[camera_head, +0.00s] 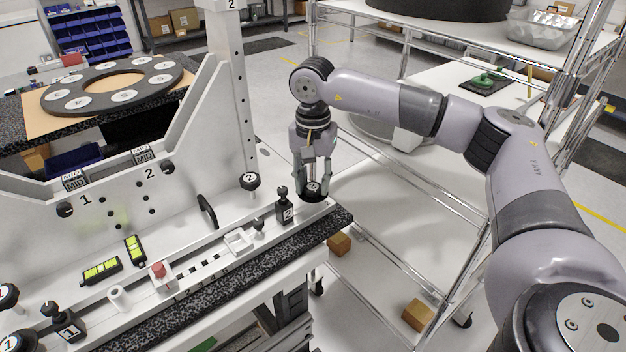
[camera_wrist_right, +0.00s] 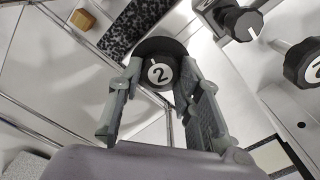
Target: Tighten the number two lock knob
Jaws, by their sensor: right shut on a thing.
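A black knob with a white "2" disc on top (camera_head: 313,187) stands at the right end of the white fixture (camera_head: 185,235), close to its corner. My right gripper (camera_head: 313,192) points down over it and is shut on it, with a finger on either side. In the right wrist view the same knob (camera_wrist_right: 159,73) sits between the fingers, its "2" readable and a wider dark disc around it. My left gripper is not in view.
A black clamp block marked "2" (camera_head: 286,211) stands just left of the gripped knob. Two green-lit levels (camera_head: 100,268) and a red button (camera_head: 158,270) lie further left. A chrome-post rack (camera_head: 455,262) stands close on the right.

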